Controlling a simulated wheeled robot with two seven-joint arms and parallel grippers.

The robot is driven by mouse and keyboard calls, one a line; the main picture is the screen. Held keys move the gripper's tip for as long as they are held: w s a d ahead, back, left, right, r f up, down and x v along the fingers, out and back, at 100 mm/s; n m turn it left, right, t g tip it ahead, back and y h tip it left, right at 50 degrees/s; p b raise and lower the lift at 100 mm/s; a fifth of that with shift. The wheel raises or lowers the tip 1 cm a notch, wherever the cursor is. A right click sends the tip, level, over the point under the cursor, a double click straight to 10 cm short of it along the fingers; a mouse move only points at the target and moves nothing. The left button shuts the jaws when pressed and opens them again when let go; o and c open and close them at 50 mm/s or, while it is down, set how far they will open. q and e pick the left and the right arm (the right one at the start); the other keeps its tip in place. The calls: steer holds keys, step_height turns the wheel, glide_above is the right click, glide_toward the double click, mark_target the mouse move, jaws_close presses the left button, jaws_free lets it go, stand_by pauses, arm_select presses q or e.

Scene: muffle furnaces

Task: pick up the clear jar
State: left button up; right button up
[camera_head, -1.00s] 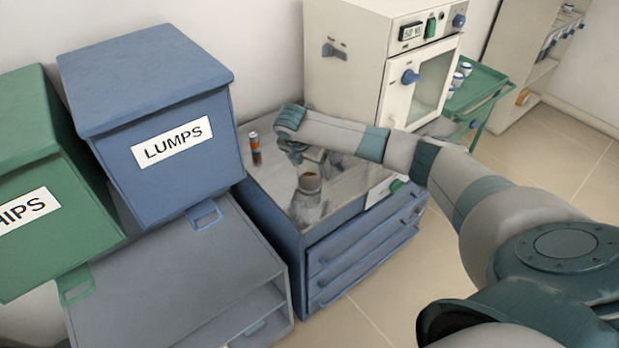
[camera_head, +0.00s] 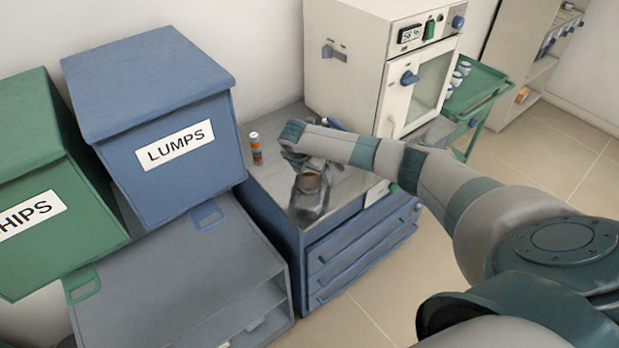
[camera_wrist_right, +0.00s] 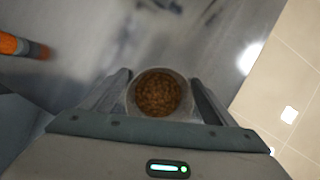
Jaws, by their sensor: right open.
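The clear jar (camera_wrist_right: 160,97) holds brown grains and stands upright on the metal-topped cabinet. The right wrist view looks down into its round mouth. My right gripper (camera_wrist_right: 160,100) is open, with one finger on each side of the jar. I cannot tell whether either finger touches it. In the head view the jar (camera_head: 309,184) shows below my right wrist, and the gripper (camera_head: 310,197) is around it, partly blurred against the metal top. My left gripper is in neither view.
An orange tube (camera_head: 256,148) stands left of the jar on the cabinet top (camera_head: 275,180). A blue LUMPS bin (camera_head: 165,125) and a green bin (camera_head: 45,190) stand at the left. A white furnace (camera_head: 370,65) stands behind. A green cart (camera_head: 478,92) is at the right.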

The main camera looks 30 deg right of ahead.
steer(key=c, duration=1.1)
steer(key=shift+r+b, duration=0.45)
steer(key=shift+r, duration=0.4)
step_height(320, 180, up, 2)
steer(key=shift+d+r+b, duration=0.15)
steer(key=shift+r+b, duration=0.05)
steer(key=shift+b, duration=0.4)
steer(key=s+d+r+b, duration=0.3)
steer(key=s+d+r, duration=0.2)
steer(key=s, duration=0.5)
step_height(320, 180, up, 2)
steer(key=shift+s, duration=0.2)
